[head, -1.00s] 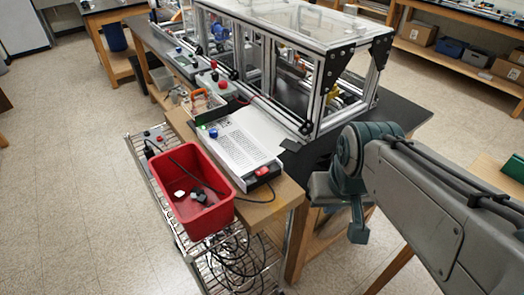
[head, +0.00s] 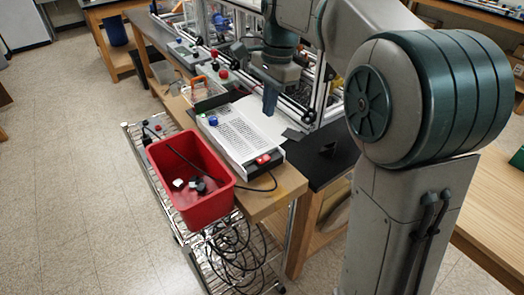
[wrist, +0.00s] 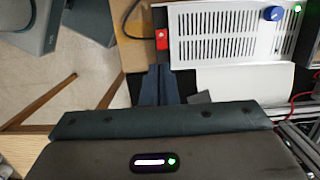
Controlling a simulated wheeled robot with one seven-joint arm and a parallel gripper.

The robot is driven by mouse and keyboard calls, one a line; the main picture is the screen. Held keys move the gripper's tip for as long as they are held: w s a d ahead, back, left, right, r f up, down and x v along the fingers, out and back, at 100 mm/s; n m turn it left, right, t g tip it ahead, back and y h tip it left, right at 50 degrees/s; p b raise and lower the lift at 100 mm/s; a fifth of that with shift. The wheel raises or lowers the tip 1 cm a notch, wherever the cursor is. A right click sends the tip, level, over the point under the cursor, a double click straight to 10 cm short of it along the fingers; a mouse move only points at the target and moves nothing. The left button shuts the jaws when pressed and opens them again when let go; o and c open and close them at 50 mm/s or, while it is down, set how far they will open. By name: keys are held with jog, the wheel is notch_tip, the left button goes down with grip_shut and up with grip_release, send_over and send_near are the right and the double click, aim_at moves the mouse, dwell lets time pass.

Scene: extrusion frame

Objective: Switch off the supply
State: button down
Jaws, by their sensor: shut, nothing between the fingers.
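The supply (head: 243,138) is a white slotted box lying on the wooden bench end. Its red switch (head: 263,159) is at the near end, and a blue knob (head: 213,121) is at the far end. In the wrist view the supply (wrist: 230,42) shows the red switch (wrist: 162,38), the blue knob (wrist: 273,14) and a lit green light (wrist: 297,8). My gripper (head: 269,112) is shut and empty, pointing down beside the supply's right side, apart from the switch. In the wrist view its fingertips (wrist: 158,68) are just below the switch in the picture.
A red bin (head: 205,207) with small parts stands on a wire cart left of the supply. A black cable runs from the supply's near end. The extrusion frame (head: 325,75) stands behind my gripper. A white sheet (wrist: 240,80) lies beside the supply.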

aim_at(262, 161)
dwell(0.3)
jog(key=f, duration=0.4)
jog(key=a+f, duration=0.1)
jog(key=f, duration=0.4)
jog(key=s+f, duration=0.1)
jog(key=f, duration=0.3)
jog(key=shift+s+a+f, duration=0.1)
jog(key=shift+a+f, duration=0.2)
jog(key=shift+f, duration=0.1)
jog(key=shift+d+f, duration=0.1)
